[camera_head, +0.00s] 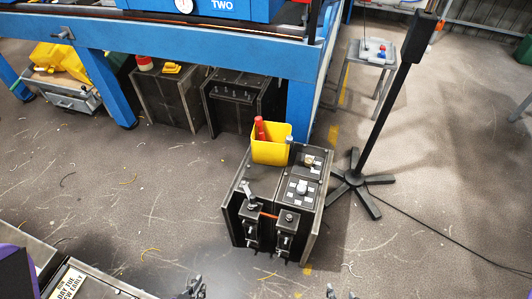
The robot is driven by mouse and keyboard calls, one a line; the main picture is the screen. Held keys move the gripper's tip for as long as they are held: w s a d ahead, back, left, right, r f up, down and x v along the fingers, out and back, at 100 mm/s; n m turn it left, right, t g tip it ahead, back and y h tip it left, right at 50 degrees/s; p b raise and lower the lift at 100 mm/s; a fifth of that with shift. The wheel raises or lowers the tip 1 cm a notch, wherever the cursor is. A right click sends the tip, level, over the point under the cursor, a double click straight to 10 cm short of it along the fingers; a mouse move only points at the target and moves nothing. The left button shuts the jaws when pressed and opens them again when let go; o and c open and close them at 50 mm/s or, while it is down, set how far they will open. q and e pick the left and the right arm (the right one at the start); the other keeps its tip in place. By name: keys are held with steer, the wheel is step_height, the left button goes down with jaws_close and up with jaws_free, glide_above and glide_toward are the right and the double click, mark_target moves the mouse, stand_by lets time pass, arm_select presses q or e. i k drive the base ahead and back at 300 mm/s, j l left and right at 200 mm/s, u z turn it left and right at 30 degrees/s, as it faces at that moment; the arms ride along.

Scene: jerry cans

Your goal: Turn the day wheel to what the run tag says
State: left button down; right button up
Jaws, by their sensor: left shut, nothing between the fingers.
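The run tag (68,285) is a pale card at the lower left, on a dark panel. Its print seems to read "DAY TUE" and "NEW EARLY", partly cut off by the frame edge. I cannot make out the day wheel for certain. A dark cabinet (240,222) in the middle carries a round knob (301,187) ringed by pale squares, too small to read. My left gripper (194,288) is at the bottom edge, shut and empty, left of and nearer than the cabinet. My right gripper (341,295) barely shows at the bottom edge, its fingers mostly cut off.
A yellow bin (271,150) with a red-handled item stands on the cabinet's back. A black stand (352,179) with spread feet and a trailing cable is at right. A blue bench (200,50) spans the back, with dark boxes underneath. The floor at left is open.

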mark_target(301, 188)
steer(key=u, duration=2.35)
steer(key=k+l+u, duration=0.2)
steer(key=i+j+z, duration=0.1)
steer(key=z, duration=2.35)
steer(key=i+l+z, duration=0.2)
steer(key=i+l, duration=0.5)
